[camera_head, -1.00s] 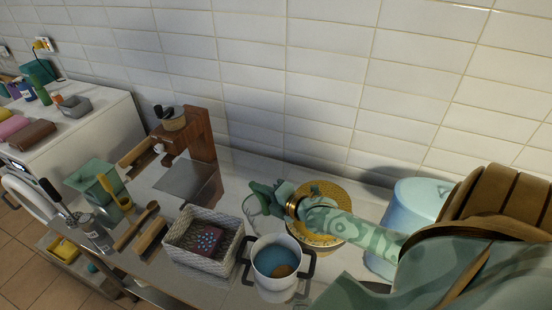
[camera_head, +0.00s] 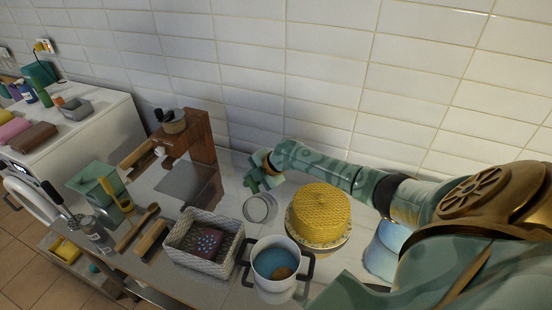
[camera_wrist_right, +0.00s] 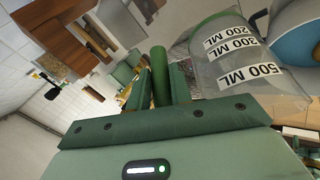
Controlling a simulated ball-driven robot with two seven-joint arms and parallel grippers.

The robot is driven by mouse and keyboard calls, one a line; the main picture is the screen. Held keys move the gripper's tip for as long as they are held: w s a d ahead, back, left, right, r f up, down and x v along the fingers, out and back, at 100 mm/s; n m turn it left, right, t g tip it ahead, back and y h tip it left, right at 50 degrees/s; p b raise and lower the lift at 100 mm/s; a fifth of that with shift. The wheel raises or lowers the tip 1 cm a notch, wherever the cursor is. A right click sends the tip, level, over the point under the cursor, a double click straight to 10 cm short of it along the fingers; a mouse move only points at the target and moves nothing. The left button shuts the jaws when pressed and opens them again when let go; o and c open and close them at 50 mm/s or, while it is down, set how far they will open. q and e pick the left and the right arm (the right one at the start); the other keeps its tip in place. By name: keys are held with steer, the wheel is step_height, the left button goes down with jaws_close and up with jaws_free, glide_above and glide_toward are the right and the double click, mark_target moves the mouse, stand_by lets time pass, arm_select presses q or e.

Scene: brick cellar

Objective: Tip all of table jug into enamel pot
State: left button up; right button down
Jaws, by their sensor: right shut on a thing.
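The table jug (camera_head: 260,209) is a clear vessel behind the woven basket, with its round rim facing up in the head view. In the right wrist view the jug (camera_wrist_right: 228,50) shows ML marks and a green handle (camera_wrist_right: 160,75). My right gripper (camera_head: 266,178) is shut on that handle at the jug's far side. What the jug holds is hard to tell. The enamel pot (camera_head: 261,291), white with dark side handles, stands in front of the jug. Its inside shows blue, with a brownish round patch. My left gripper is not in view.
A yellow woven item (camera_head: 320,208) stands right of the jug. A pale woven basket (camera_head: 180,238) with a dark red item is left of the pot. A light blue vessel (camera_head: 381,258) is partly hidden by my right arm. A tiled wall (camera_head: 310,80) stands behind.

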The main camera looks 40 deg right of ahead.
steer(key=w+d+f+m+g+y+b, duration=0.1)
steer(key=w+f+g+b, duration=0.5)
steer(key=b, duration=1.5)
arm_select(q)
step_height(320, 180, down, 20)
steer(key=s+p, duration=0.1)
steer(key=p, duration=0.1)
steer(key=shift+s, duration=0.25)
arm_select(e)
step_height(320, 180, up, 7)
steer(key=shift+w+g, duration=0.3)
steer(key=shift+w, duration=0.05)
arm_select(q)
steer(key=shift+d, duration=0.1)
arm_select(e)
steer(key=shift+d, duration=0.1)
